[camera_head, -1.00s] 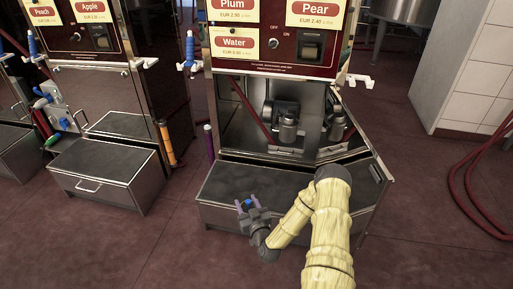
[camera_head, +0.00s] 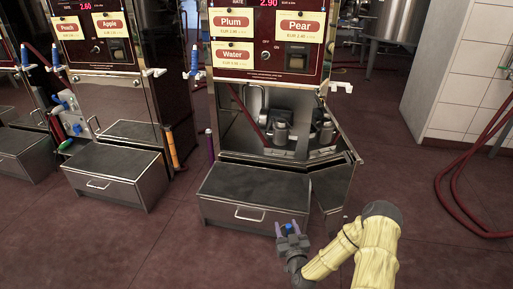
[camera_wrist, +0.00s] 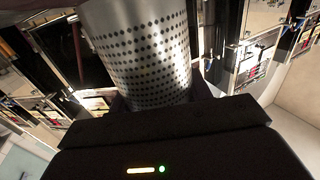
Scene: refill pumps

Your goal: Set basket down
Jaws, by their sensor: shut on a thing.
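The basket (camera_wrist: 142,55), a silvery metal cylinder full of small round holes, fills the upper middle of the wrist view. My gripper is shut on it, and the dark gripper body covers its lower part. In the head view my gripper (camera_head: 291,229) is at the lower middle, by the front right of a grey step-like box. A small blue patch shows between its fingers there; I cannot make out the basket itself in that view.
The pump cabinet (camera_head: 265,60) stands open behind, with pumps inside and its door (camera_head: 333,185) swung out right. The dark-topped box (camera_head: 255,186) is under it. A second box (camera_head: 110,170) is left. Red hoses (camera_head: 470,200) lie right. Floor (camera_head: 150,250) is clear at front left.

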